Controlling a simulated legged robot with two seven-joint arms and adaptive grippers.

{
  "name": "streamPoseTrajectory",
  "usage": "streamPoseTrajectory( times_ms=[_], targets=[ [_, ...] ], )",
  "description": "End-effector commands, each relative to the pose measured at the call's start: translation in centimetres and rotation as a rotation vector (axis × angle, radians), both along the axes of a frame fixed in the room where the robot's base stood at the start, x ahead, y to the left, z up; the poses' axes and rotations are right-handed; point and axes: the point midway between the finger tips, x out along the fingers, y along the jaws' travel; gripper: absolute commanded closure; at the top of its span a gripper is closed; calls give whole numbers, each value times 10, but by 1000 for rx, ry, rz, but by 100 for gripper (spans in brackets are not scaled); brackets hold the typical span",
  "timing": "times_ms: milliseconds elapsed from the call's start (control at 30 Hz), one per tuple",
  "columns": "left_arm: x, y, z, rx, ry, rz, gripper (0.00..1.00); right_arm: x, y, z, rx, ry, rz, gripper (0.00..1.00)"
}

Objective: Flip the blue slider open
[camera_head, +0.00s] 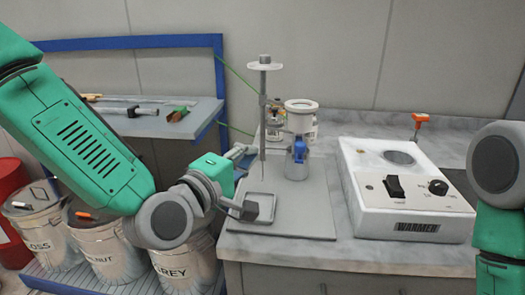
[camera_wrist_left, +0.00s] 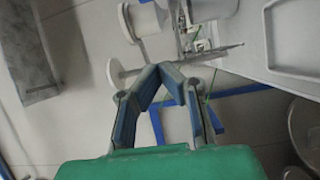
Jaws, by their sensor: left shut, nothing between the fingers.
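The blue slider (camera_head: 299,149) is a small blue piece at the top of a grey metal cylinder (camera_head: 297,166). That cylinder stands on a grey base plate on the counter. Whether the slider is open or closed is too small to tell. My left gripper (camera_head: 244,150) is shut and empty, left of the slider and apart from it, beside the thin upright rod. In the left wrist view its fingertips (camera_wrist_left: 172,72) meet with nothing between them. I cannot make out the slider in that view. My right gripper is out of view; only part of that arm shows at the right edge.
A vertical rod stand (camera_head: 263,110) rises between my left gripper and the cylinder. A white jar (camera_head: 301,120) stands behind the cylinder. A white warmer box (camera_head: 400,190) is to the right. A shelf (camera_head: 150,118) and labelled bins (camera_head: 95,245) are at left.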

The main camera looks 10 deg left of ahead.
Motion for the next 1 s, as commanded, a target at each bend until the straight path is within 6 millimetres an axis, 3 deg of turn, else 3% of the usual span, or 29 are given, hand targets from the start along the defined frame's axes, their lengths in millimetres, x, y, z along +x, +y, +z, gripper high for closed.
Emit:
streamPoseTrajectory(
  times_ms=[433,633,1000],
  targets=[
    [82,-39,2,-2,-4,0,100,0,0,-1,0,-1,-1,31],
    [57,-59,1,0,-1,-3,100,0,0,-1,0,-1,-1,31],
    [50,-66,0,-2,-1,-1,100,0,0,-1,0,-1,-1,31]
  ],
)
